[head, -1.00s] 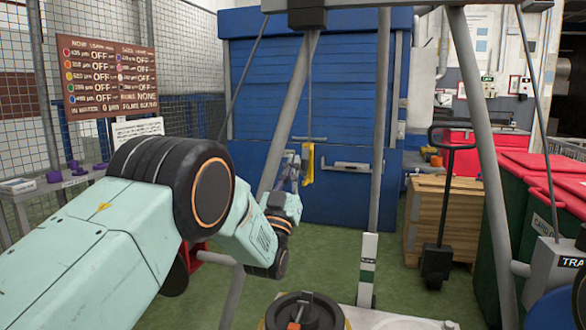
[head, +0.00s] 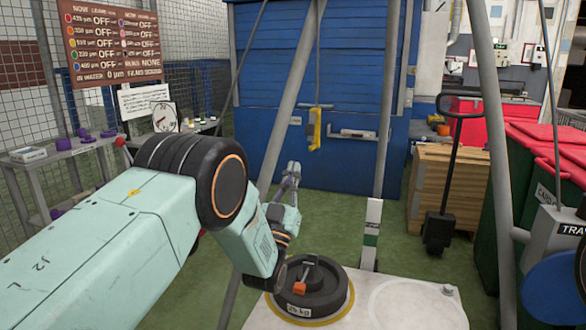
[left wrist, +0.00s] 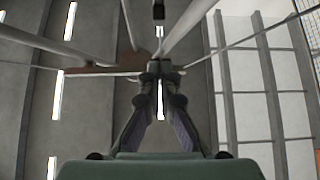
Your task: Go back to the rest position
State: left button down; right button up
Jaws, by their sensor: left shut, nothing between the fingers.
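My left arm comes in from the left in the head view. Its gripper (head: 293,170) points up and away, in front of the blue shutter. The gripper also shows in the left wrist view (left wrist: 160,68), where its fingers meet at the tips with nothing between them. Behind it in that view are the ceiling and grey poles. The left gripper is apart from the yellow hanging handle (head: 314,130), which is to its right in the picture. My right gripper is not in view.
A dark round weight (head: 312,292) rests on a pale plate (head: 415,305) at the bottom. Grey poles (head: 382,140) rise around it. A pallet truck (head: 440,205), a wooden crate (head: 470,205) and red-lidded bins (head: 545,150) stand at the right. A bench (head: 75,152) is at the left.

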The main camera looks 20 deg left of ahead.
pick_arm(q)
notch_tip(320, 180, down, 14)
jog(key=g, duration=0.6)
jog(key=s+a+f+g, duration=0.1)
jog(key=s+f+g, duration=0.4)
jog(key=f, duration=0.4)
jog(key=s+a+f+g, duration=0.1)
jog(key=s+f+g, duration=0.2)
jog(key=s+f, duration=0.5)
jog(key=s+a+f+g+y, duration=0.1)
jog(key=s+f+g, duration=0.3)
jog(key=s, duration=0.6)
jog(key=s+f+g, duration=0.3)
jog(key=s+f, duration=0.2)
jog(key=s, duration=0.4)
jog(key=s+g, duration=0.5)
jog(key=s, duration=1.3)
jog(key=shift+s+a+n, duration=0.15)
jog(key=shift+s+n, duration=0.15)
jog(key=shift+n, duration=0.1)
